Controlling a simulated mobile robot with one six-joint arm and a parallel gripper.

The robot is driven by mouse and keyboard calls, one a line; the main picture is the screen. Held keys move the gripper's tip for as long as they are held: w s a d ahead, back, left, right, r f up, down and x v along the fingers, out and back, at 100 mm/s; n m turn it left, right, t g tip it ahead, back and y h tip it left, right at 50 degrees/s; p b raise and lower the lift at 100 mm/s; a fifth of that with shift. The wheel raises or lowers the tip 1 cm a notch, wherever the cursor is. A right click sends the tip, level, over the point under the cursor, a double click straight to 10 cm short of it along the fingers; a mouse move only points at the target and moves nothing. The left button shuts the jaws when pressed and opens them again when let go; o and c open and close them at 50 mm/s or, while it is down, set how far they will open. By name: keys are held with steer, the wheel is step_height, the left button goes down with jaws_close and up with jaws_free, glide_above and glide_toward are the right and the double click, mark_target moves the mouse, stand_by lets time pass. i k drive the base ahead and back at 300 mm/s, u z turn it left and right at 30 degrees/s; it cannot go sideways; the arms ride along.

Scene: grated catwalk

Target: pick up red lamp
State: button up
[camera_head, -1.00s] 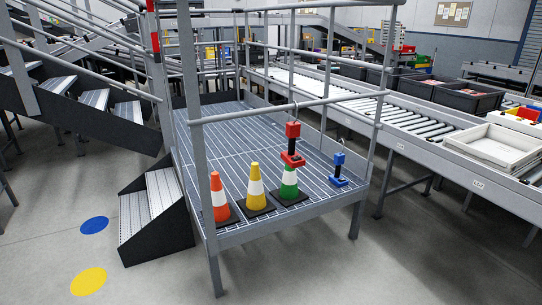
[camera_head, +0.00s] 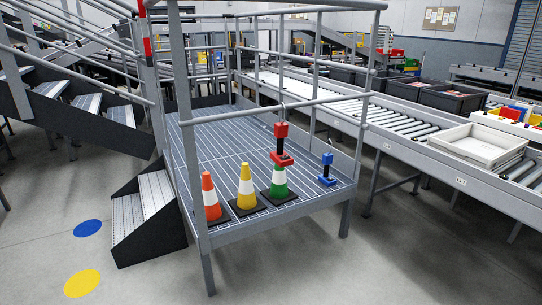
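The red lamp (camera_head: 281,144) has a red block head, a dark stem and a red base. It is upright at the front right of the grated platform (camera_head: 215,150), in line with the top of the green and white cone (camera_head: 279,183). I cannot tell whether it rests on the cone or hangs from the hook at the rail (camera_head: 285,108) above it. A similar blue lamp (camera_head: 327,168) stands on the grating to its right. My gripper is not in view.
An orange cone (camera_head: 210,196) and a yellow cone (camera_head: 246,187) stand left of the green one. Grey railings surround the platform, with one rail crossing in front. Steps (camera_head: 143,205) lie left, a roller conveyor (camera_head: 400,128) right.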

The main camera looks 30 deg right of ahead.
mark_target(281, 130)
steer(key=i, duration=1)
steer(key=u, duration=0.1)
steer(key=k, duration=0.9)
steer(key=z, duration=0.2)
steer(key=i, duration=0.4)
steer(key=u, duration=0.1)
